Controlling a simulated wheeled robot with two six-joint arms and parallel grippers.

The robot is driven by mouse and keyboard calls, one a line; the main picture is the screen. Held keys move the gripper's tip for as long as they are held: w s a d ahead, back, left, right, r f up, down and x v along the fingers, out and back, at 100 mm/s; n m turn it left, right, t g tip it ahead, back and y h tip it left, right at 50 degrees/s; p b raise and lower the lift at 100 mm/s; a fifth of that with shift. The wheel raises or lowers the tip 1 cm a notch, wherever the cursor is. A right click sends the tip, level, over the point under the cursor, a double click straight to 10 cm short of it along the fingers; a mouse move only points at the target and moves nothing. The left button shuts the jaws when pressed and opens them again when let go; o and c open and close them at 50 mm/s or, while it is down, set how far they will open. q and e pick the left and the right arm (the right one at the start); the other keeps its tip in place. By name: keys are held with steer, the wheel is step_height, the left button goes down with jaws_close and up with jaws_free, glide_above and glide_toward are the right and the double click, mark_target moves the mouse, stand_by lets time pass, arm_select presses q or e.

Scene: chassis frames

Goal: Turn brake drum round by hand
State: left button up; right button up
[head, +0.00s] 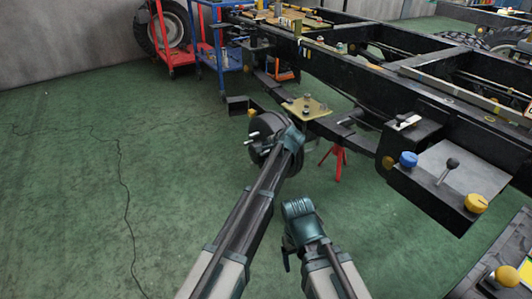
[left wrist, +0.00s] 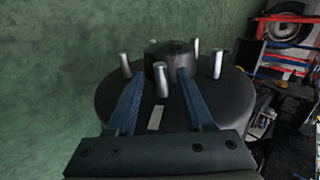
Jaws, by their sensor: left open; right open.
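The brake drum (head: 266,128) is a dark round drum at the end of the axle, beside the black chassis frame. In the left wrist view the drum (left wrist: 225,100) shows its face, with several pale studs around a dark central hub (left wrist: 170,65) and a short pale mark (left wrist: 155,118). My left gripper (head: 291,140) is at the drum. Its blue fingers (left wrist: 160,82) are open, spread over the drum face with tips near the hub and studs; I cannot tell whether they touch. My right gripper (head: 299,210) is open and empty, nearer to me, apart from the drum.
The chassis frame (head: 365,80) runs across the right. A red stand (head: 336,158) is under the frame. Red and blue carts (head: 222,50) stand behind. The green floor (head: 75,180) at left is clear.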

arm_select(q)
steer(key=p+v, duration=0.5)
steer(key=v, duration=0.2)
steer(key=shift+r, duration=0.1)
steer(key=shift+s, duration=0.1)
steer(key=s+a+f+n+g+h, duration=0.2)
steer(key=s+a+n, duration=0.2)
steer(key=s, duration=0.7)
steer(key=s+a+f+n+g+h, duration=0.1)
steer(key=s+a+f+n+g, duration=0.3)
steer(key=s, duration=0.7)
steer(key=s+a+n+h, duration=0.25)
steer(key=s+a, duration=0.25)
steer(key=s, duration=0.5)
steer(key=s+d+r+m+g+y+p, duration=0.15)
steer(key=s+d+r+m+p, duration=0.35)
steer(key=d+r+p, duration=0.6)
step_height(320, 180, up, 36)
steer(key=n+p, duration=0.1)
steer(key=p, duration=3.5)
steer(key=shift+s, duration=0.3)
